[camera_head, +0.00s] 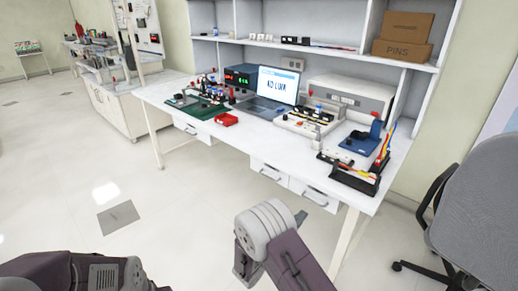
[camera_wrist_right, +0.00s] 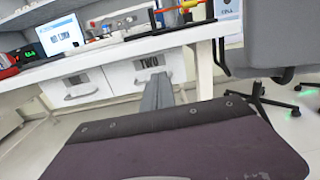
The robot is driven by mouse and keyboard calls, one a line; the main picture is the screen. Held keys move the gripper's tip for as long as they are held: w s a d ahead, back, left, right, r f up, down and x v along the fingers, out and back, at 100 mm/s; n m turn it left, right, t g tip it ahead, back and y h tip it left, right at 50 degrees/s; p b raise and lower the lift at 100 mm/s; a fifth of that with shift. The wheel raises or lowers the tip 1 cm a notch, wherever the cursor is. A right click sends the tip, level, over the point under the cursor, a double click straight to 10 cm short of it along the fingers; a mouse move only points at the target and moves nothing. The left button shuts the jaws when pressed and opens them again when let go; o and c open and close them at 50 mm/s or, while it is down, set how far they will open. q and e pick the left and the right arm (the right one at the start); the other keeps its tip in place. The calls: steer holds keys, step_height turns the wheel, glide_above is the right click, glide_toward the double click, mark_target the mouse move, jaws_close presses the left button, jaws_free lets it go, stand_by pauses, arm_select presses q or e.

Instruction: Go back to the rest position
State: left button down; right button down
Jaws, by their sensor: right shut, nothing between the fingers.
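My right arm rises at the bottom middle of the head view, with a purple link and a pale ribbed joint. A small dark part of my right gripper (camera_head: 301,217) shows just past that joint, in front of and below the workbench. In the right wrist view the gripper (camera_wrist_right: 157,92) is a narrow grey bar with its fingers together and nothing held. It points towards the bench drawers, apart from them. Links of my left arm lie at the bottom left of the head view; the left gripper is not seen.
Drawers (camera_head: 270,170) hang below. A grey chair (camera_head: 482,205) stands right. The floor before the bench is open.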

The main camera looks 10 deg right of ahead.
steer(key=d+r+m+g+h, duration=0.2)
steer(key=d+r+m, duration=0.2)
steer(key=d+r, duration=0.25)
steer(key=s+d+r+m+g+y, duration=0.1)
steer(key=s+d+m+g, duration=0.25)
steer(key=s, duration=0.35)
steer(key=s+d+r+m+g+y, duration=0.1)
steer(key=s+d+m+g, duration=0.3)
steer(key=s, duration=0.3)
steer(key=s+a+f+m+g+y, duration=0.4)
steer(key=s+a+f+m+y, duration=0.55)
steer(key=s, duration=0.25)
steer(key=w+a+f+m+t+y, duration=0.3)
steer(key=a+m+y, duration=0.2)
steer(key=a, duration=0.6)
step_height(320, 180, up, 27)
steer(key=w+p, duration=0.1)
steer(key=p, duration=2.5)
steer(key=shift+w+t, duration=0.3)
steer(key=shift+t, duration=0.15)
